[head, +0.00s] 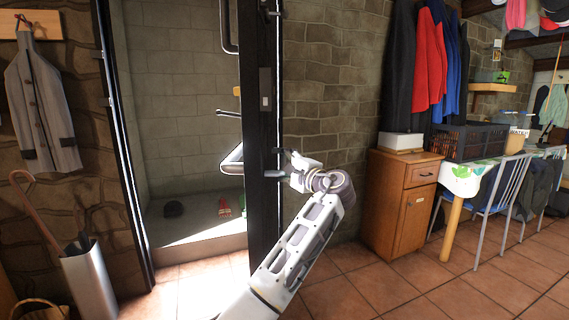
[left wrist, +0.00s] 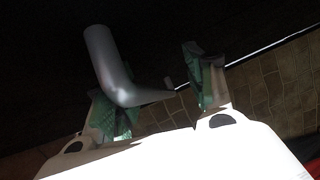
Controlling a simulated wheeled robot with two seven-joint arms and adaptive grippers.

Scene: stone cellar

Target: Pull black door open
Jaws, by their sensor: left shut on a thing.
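The black door (head: 262,130) stands open and shows nearly edge-on to the right of its doorway. A lever handle juts from its far side, and a grey lever handle (head: 273,173) is on the near side. My left gripper (head: 287,172) is at this near handle, shut on it, with my arm reaching up from below. In the left wrist view the bent grey handle (left wrist: 108,70) lies between the two green-padded fingers of my left gripper (left wrist: 158,95). The dark door fills much of that view. My right gripper is not in view.
Beyond the doorway is a pale block-walled space with a raised floor (head: 190,222). An umbrella stand (head: 90,284) stands left of the doorway. A wooden cabinet (head: 400,200) and a table with chairs stand right. Tiled floor between door and cabinet is clear.

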